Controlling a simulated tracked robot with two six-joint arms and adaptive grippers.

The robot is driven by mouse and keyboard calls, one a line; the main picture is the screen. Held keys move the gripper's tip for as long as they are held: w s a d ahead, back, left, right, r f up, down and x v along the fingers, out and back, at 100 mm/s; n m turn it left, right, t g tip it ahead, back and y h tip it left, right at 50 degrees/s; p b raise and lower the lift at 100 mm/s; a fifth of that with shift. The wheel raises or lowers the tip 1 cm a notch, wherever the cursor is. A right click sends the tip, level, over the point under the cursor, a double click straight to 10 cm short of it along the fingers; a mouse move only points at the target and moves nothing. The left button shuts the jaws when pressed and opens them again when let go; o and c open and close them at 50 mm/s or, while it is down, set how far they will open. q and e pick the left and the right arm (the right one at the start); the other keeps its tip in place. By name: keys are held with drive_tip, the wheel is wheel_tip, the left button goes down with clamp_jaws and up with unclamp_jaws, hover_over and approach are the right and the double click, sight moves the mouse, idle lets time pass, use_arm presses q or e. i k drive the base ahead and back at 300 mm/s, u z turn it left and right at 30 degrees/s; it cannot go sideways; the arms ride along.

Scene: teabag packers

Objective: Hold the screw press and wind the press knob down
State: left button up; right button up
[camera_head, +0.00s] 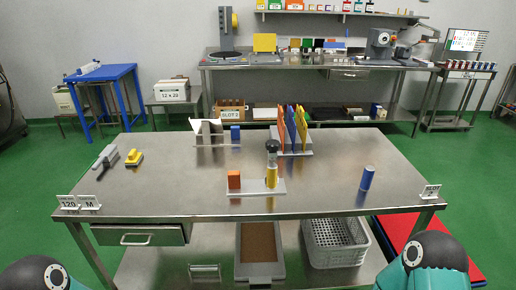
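What looks like the screw press stands upright near the front middle of the steel table (160,180). It has a yellow lower body (271,177) and a dark knob (272,147) on a lighter collar at its top. Neither of my grippers is in view. Only rounded parts of my arms show at the bottom left and bottom right corners, well apart from the press.
A blue cylinder (367,178) stands to the right. A rack of coloured sheets (290,128) and a stand with a blue block (235,133) are behind. A grey tool (105,158) and yellow brush-like item (134,157) lie left. Label signs (79,203) stand at the front-left edge.

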sight(272, 145)
drive_tip(key=z, duration=0.15)
drive_tip(key=i, duration=0.9)
